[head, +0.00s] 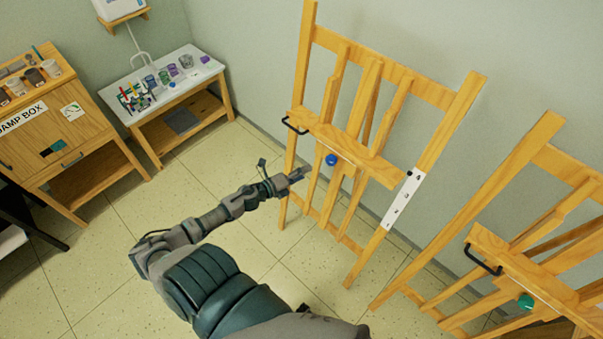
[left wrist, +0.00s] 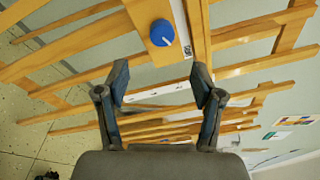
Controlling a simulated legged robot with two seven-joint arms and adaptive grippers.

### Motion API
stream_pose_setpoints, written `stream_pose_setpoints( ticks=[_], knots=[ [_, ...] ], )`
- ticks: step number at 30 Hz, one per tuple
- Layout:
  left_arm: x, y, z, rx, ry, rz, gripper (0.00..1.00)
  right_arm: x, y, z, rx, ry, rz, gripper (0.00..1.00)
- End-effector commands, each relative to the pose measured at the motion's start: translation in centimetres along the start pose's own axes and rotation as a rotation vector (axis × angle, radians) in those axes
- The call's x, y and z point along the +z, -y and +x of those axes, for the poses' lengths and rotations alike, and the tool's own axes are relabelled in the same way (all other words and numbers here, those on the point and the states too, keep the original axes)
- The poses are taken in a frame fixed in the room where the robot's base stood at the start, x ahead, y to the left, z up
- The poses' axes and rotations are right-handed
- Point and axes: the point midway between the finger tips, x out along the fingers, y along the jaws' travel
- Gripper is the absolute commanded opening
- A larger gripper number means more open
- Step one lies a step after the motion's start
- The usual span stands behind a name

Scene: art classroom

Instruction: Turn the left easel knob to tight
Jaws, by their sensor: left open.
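The left easel (head: 345,139) is a wooden frame against the wall. Its blue knob (head: 331,160) sits below the ledge, on the front of the easel. In the left wrist view the blue knob (left wrist: 162,33) has a white pointer line and sits just beyond my fingertips, slightly above the middle between them. My left gripper (head: 301,174) is close to the knob, on its left in the head view. Its two fingers (left wrist: 161,78) are open and apart with nothing between them. My right gripper is not in view.
A black handle (head: 295,126) sticks out at the ledge's left end. A numbered white strip (head: 403,200) is on the easel's right leg. A second easel (head: 545,255) with a green knob (head: 526,302) stands at the right. A sink table (head: 180,85) is at the back left.

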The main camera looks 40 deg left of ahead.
Motion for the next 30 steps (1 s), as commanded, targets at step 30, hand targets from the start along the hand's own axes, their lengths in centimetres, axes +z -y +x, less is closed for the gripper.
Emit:
stream_pose_setpoints(
  ticks=[30],
  knots=[
    [-6.5,-1.3,-4.9,-0.393,0.132,-2.072,0.68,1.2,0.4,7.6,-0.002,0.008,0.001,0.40]
  ],
)
